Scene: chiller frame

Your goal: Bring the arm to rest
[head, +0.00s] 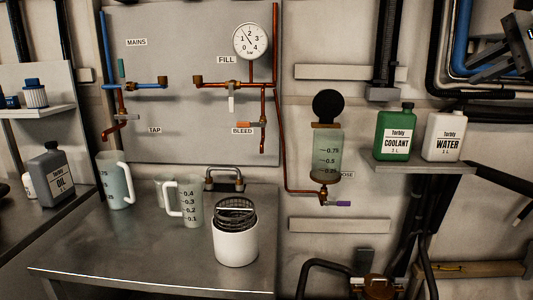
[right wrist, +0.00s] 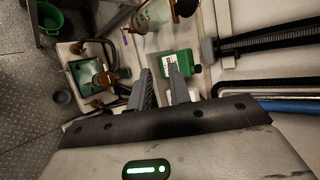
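My right gripper (head: 472,72) shows at the upper right of the head view, raised above the shelf with the bottles. In the right wrist view its two fingers (right wrist: 160,72) stand apart with nothing held between them. The green coolant bottle (head: 395,134) stands upright on the small shelf (head: 420,166); it also shows beyond the fingers in the right wrist view (right wrist: 178,62). My left gripper is not in view.
A white water bottle (head: 443,137) stands beside the coolant. Pipes and hoses (head: 455,50) run close behind the right gripper. The bench (head: 130,255) holds measuring jugs (head: 187,203) and a white canister (head: 236,243). A grey oil bottle (head: 51,178) stands left.

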